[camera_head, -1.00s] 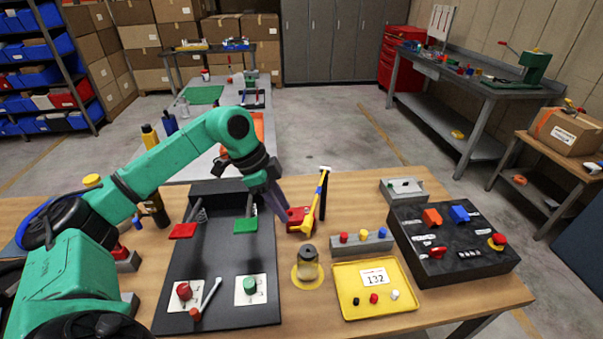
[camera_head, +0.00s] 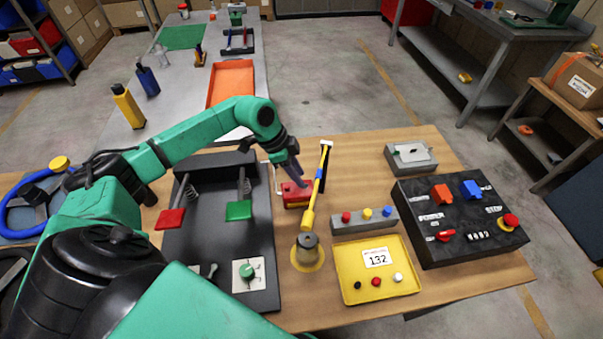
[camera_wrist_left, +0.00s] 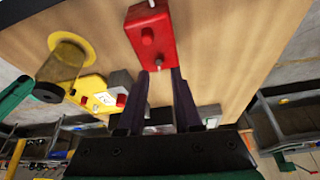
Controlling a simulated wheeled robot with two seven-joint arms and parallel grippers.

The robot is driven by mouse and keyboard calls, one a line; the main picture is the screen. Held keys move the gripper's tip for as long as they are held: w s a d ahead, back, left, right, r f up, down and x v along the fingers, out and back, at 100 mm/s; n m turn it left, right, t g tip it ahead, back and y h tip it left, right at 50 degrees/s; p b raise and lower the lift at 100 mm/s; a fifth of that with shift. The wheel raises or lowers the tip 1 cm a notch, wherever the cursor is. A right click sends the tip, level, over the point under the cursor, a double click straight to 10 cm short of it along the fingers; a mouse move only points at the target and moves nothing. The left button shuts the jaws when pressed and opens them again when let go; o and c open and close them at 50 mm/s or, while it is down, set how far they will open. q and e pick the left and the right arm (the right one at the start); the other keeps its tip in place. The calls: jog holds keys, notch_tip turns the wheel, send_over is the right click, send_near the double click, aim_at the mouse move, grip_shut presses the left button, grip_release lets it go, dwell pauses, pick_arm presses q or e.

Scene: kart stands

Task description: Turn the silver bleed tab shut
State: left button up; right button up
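A red block (camera_head: 296,194) sits on the wooden bench beside the black board. In the left wrist view the red block (camera_wrist_left: 151,36) is just ahead of my left gripper, with a small silver piece (camera_wrist_left: 158,63) on its near end, which looks like the bleed tab. Another pale pin (camera_wrist_left: 152,4) shows at its far end. My left gripper (camera_head: 298,175) is over the block in the head view. Its fingers (camera_wrist_left: 160,73) are apart, one to each side of the silver piece; contact cannot be told. My right gripper is not in view.
A yellow-handled tool (camera_head: 316,190) stands close to the right of the block. A brownish jar (camera_head: 307,252), yellow tray (camera_head: 345,265), button bar (camera_head: 350,225) and black control box (camera_head: 440,205) are nearby. The black board (camera_head: 205,225) with red and green pads lies left.

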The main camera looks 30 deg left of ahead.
pick_arm(q)
jog(key=shift+x, duration=0.8)
jog(key=shift+d+f, duration=0.3)
jog(key=shift+f, duration=0.15)
grip_shut()
jog(key=shift+w+r, duration=0.1)
dwell(0.3)
